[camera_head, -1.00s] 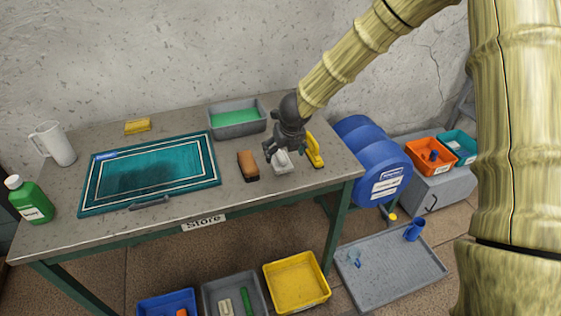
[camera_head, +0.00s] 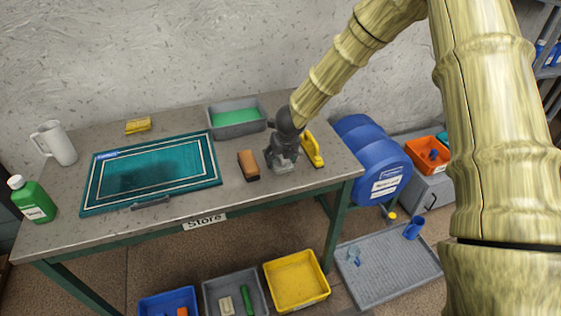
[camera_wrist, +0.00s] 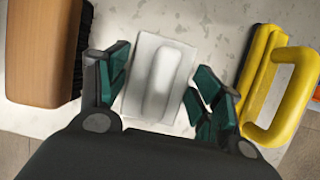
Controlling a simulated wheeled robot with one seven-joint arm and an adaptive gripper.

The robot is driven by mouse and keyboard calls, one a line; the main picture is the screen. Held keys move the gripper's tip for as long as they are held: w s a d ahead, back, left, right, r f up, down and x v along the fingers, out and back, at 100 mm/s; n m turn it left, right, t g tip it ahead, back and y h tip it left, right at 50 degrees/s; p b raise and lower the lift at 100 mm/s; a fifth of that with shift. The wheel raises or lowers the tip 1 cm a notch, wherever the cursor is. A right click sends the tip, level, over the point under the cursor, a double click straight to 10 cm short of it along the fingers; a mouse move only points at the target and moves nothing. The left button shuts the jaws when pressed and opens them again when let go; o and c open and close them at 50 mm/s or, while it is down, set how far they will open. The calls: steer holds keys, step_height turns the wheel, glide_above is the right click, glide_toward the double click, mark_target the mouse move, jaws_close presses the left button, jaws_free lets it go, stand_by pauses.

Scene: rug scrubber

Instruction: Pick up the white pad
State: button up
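The white pad (camera_wrist: 150,95) lies on the table, a pale block with a raised rounded grip along its middle. In the wrist view it sits between the two green-tipped fingers of my gripper (camera_wrist: 162,92). The fingers are apart; the left one is close to the pad's left edge and the right one is near its right edge. I cannot tell whether either touches it. In the head view my gripper (camera_head: 283,162) is low over the table and hides most of the pad.
A brown wooden brush (camera_head: 248,166) lies close to the left of my gripper, and a yellow-handled tool (camera_head: 312,150) close to its right. A grey tray of green liquid (camera_head: 238,128) stands behind. A teal rug (camera_head: 192,182) lies farther left. The table's front edge is near.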

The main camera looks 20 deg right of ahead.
steer(key=c, duration=0.4)
step_height(320, 180, up, 28)
steer(key=shift+b, duration=0.8)
steer(key=o, duration=0.5)
steer(key=shift+c, duration=0.2)
steer(key=c, duration=0.6)
